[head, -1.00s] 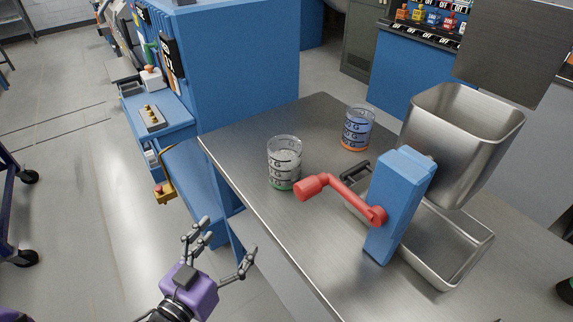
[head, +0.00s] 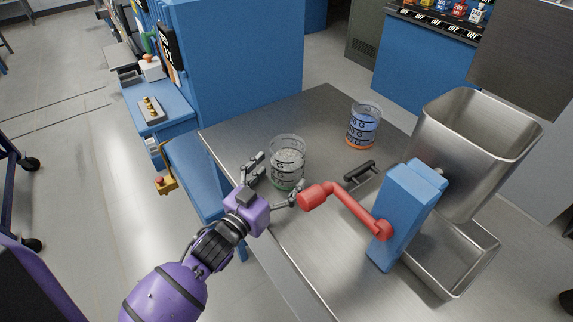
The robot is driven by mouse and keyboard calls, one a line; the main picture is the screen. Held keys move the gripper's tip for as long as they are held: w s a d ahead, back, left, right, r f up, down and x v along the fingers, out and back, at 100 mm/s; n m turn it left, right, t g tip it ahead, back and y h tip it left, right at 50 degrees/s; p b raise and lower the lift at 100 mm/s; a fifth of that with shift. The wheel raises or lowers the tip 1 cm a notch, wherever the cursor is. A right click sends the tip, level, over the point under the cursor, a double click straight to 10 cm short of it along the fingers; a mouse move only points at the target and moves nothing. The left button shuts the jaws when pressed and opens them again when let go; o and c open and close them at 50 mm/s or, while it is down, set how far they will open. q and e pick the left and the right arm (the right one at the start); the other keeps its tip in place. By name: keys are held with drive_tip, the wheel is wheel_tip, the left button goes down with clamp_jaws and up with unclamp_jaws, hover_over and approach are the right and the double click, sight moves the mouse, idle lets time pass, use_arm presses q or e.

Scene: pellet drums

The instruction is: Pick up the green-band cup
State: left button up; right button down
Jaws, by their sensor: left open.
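The green-band cup (head: 288,160) is a clear cup with dark markings and a green band at its base. It stands upright on the steel table near its left edge, with pale contents inside. My left gripper (head: 276,178) is open at the cup's near left side. One finger reaches along the cup's left and another passes in front of its lower right. I cannot tell whether the fingers touch it. The cup's lower part is partly hidden by the fingers. My right gripper is not in view.
An orange-band cup (head: 363,126) stands farther back. A red crank handle (head: 313,195) on a blue post (head: 405,215) is close to the right of my gripper. A steel hopper (head: 475,150) and tray (head: 455,250) stand at right. A blue cabinet (head: 235,70) rises behind.

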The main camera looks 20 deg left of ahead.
use_arm(q)
drive_tip(key=shift+x, duration=0.9)
drive_tip(key=shift+c, duration=0.6)
drive_tip(key=c, duration=1.3)
